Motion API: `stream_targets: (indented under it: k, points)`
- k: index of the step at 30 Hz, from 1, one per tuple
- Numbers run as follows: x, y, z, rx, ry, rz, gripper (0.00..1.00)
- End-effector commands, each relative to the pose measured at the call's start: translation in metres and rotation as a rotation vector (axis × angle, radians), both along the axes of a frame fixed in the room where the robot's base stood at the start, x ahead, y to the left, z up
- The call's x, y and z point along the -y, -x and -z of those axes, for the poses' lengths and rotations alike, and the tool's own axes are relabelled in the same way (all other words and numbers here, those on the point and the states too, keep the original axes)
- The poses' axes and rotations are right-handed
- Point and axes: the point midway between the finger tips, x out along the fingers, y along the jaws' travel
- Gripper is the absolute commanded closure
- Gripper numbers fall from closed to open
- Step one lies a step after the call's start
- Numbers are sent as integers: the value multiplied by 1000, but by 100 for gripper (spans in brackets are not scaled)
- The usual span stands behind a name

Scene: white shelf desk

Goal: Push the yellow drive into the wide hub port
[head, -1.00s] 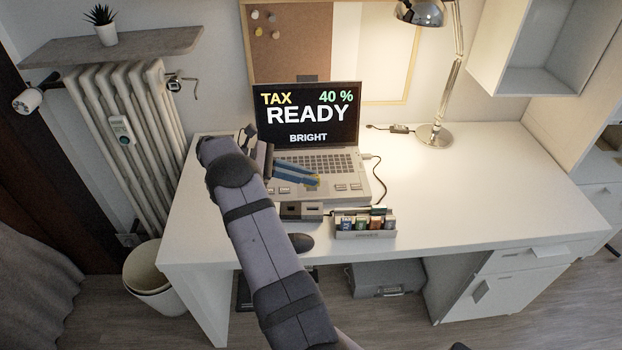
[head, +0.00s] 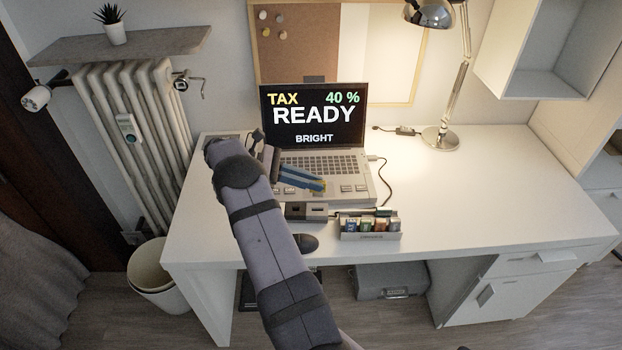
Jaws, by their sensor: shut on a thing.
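My gripper (head: 316,185) reaches in from the left over the laptop's front part, its blue fingers pointing right. It is shut on a small yellowish piece, which I take for the yellow drive; the fingers hide most of it. The ports are too small to tell which is wide.
The open laptop (head: 345,188) shows "TAX 40 % READY BRIGHT". A grey rack (head: 370,236) with several coloured drives stands right of the hub. A dark mouse (head: 306,243) lies at the front. A lamp (head: 440,138) stands behind; the desk's right side (head: 490,190) is clear.

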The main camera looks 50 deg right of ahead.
Motion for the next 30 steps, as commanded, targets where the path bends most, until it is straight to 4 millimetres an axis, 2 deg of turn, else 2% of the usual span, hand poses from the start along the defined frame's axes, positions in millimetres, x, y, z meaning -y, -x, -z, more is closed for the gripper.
stream_targets:
  k: [3, 13, 30]
  points:
    - [0, 0, 13, -1, -1, 0, 100]
    - [0, 0, 37, -1, -1, 0, 100]
    - [0, 0, 43, 1, 0, -1, 100]
